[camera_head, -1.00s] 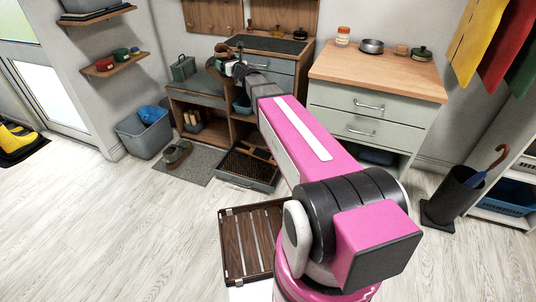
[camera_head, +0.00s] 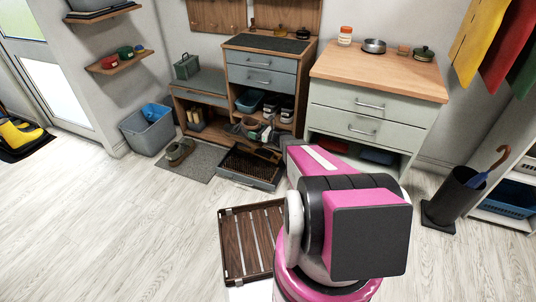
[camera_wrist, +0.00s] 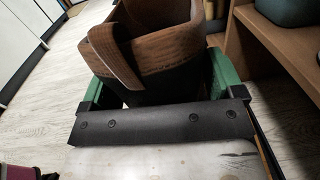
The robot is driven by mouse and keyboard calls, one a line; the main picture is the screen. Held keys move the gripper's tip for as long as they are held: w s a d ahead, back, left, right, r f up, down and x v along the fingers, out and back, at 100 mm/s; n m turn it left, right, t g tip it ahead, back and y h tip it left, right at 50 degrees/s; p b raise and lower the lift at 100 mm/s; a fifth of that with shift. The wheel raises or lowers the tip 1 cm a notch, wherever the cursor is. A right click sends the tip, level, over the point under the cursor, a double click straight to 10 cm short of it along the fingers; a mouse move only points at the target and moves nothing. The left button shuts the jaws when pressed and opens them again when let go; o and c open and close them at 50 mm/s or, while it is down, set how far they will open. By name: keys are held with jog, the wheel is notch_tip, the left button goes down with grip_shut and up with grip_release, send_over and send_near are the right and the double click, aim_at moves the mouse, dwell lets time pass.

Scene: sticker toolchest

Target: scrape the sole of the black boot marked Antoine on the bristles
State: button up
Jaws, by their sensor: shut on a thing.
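In the wrist view, my gripper (camera_wrist: 160,85) has its green fingers on either side of a boot (camera_wrist: 145,45) with a brown upper part and a dark lower part. The gripper is shut on it. No name mark can be read there, and the sole is hidden. In the head view, the dark bristles (camera_head: 250,165) lie in a grey tray on the floor before the wooden bench. A brown and grey shape (camera_head: 250,127), low above the back of the bristles, may be the held boot. My fingers cannot be made out there, and contact with the bristles cannot be told.
Dark footwear with pale labels (camera_head: 287,109) stands in the bench's open shelf. Brown shoes (camera_head: 180,150) stand on the grey mat (camera_head: 196,167) left of the tray. A slatted wooden rack (camera_head: 247,240) lies in front. A grey drawer cabinet (camera_head: 360,108) stands right. The left floor is open.

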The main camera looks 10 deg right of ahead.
jog(key=s+d+f, duration=0.3)
jog(key=f, duration=0.6)
jog(key=s+d+f, duration=0.2)
jog(key=d+f, duration=0.1)
jog(key=f, duration=0.6)
jog(key=shift+s, duration=0.4)
jog(key=shift+f, duration=0.3)
jog(key=shift+a, duration=0.1)
